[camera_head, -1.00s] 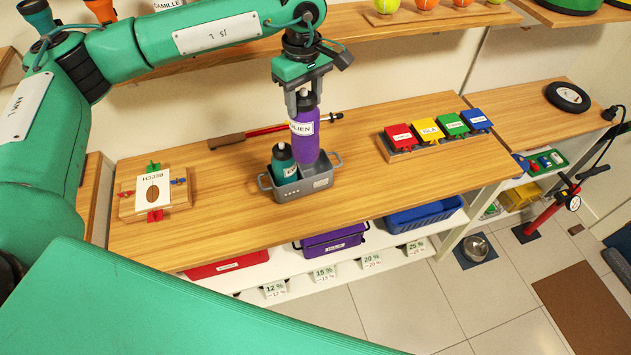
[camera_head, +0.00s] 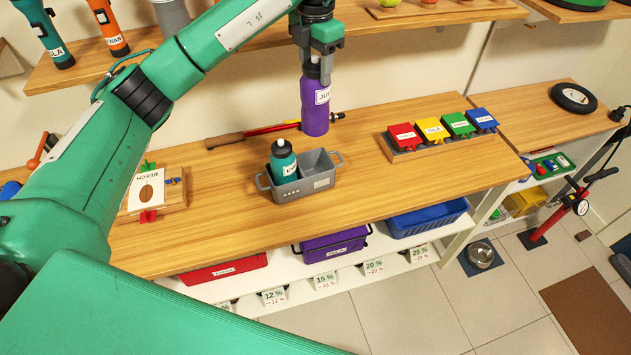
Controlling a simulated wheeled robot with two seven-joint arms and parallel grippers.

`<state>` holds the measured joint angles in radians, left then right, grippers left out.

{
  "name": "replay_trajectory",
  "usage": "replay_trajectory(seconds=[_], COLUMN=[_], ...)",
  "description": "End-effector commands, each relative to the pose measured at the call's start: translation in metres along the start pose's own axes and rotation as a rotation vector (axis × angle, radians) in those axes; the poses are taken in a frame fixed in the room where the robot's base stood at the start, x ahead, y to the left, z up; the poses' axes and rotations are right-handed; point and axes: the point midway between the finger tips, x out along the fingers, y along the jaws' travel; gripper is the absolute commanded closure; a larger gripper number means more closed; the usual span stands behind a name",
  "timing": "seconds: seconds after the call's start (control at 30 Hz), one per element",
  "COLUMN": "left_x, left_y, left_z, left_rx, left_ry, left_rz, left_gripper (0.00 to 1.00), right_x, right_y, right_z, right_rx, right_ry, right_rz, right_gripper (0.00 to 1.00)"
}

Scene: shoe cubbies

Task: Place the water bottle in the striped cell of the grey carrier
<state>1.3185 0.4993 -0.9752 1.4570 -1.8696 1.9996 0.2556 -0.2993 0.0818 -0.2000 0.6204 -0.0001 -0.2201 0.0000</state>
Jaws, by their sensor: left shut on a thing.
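My left gripper (camera_head: 319,68) is shut on the top of a purple water bottle (camera_head: 314,110) with a white name label. The bottle hangs upright, above and behind the right side of the grey carrier (camera_head: 318,187), apart from it. The carrier stands on the wooden bench. A teal bottle (camera_head: 284,165) with a dark cap stands in its left cell; its right cell looks empty. I cannot make out stripes on either cell. My right gripper is not in view.
A rack with several coloured boxes (camera_head: 437,133) stands to the right. A wooden block with a card (camera_head: 153,192) is at left. An upper shelf (camera_head: 390,25) runs behind my gripper.

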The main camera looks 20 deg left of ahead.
Motion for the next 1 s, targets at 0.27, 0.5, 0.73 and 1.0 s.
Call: replay_trajectory(seconds=[0.27, 0.5, 0.73, 1.0], left_x=[0.02, 0.079, 0.132, 0.159], left_y=[0.001, 0.001, 0.001, 0.002], left_z=[0.001, 0.0, 0.001, 0.001], left_rx=[-0.074, -0.072, -0.071, -0.071], left_ry=[0.002, 0.004, 0.001, -0.002], left_rz=[-0.001, -0.002, -0.002, 0.0], left_gripper=[0.93, 0.93, 0.93, 0.93], right_x=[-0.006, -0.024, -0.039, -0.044], right_y=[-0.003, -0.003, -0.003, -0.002], right_z=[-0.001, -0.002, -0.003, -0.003], right_rx=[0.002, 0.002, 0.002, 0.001], right_ry=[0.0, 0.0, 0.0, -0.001], right_rz=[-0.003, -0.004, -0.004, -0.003], right_gripper=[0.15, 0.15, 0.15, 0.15])
